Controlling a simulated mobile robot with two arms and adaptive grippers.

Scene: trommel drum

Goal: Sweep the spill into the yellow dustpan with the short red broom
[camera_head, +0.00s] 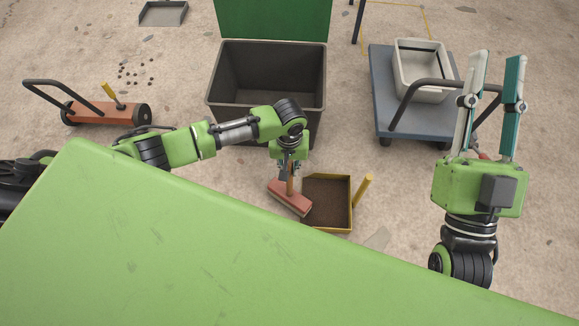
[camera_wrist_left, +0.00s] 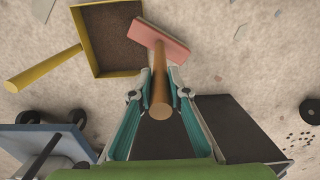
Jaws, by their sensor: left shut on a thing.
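The short red broom has a red head (camera_head: 290,198) and a wooden handle (camera_wrist_left: 161,98). My left gripper (camera_head: 289,166) is shut on the handle, head down. The yellow dustpan (camera_head: 350,212) lies on the floor just right of the broom head; its handle points right. In the left wrist view the broom head (camera_wrist_left: 161,40) is at the rim of the dustpan (camera_wrist_left: 88,45). Brown granular material covers the pan's inside. Small dark bits (camera_head: 135,72) lie scattered on the floor at the upper left. My right gripper (camera_head: 498,62) is open and empty, fingers pointing up in the picture.
A dark bin (camera_head: 266,126) with a raised green lid (camera_head: 275,18) stands behind the broom. A blue-grey cart (camera_head: 384,90) carries a pale tub (camera_head: 421,88) at the right. A red push sweeper (camera_head: 95,114) stands at the left. A grey tray (camera_head: 163,12) lies far back.

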